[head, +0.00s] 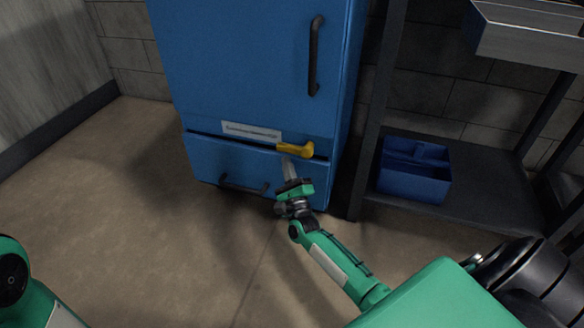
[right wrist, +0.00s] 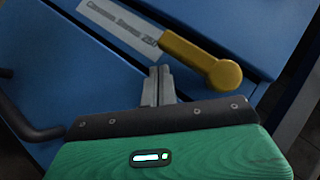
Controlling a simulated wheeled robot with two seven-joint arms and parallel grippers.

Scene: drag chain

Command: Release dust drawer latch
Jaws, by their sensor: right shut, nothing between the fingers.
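The yellow latch (head: 295,150) sits across the seam at the right of the blue cabinet (head: 250,75), above the dust drawer (head: 225,165). In the right wrist view the latch (right wrist: 200,62) has a round pivot end at the right and a handle reaching up and left. My right gripper (head: 287,160) is shut and empty, in front of the drawer just below the latch handle. In the right wrist view its fingertips (right wrist: 160,70) are together near the handle's lower edge; I cannot tell whether they touch it. My left gripper is out of view.
The drawer has a dark handle (head: 244,187) low on its front, and the cabinet door has a tall dark handle (head: 315,55). A label plate (head: 250,132) is above the seam. A dark shelf rack (head: 470,215) with a blue tote (head: 413,180) stands at right. Floor at left is clear.

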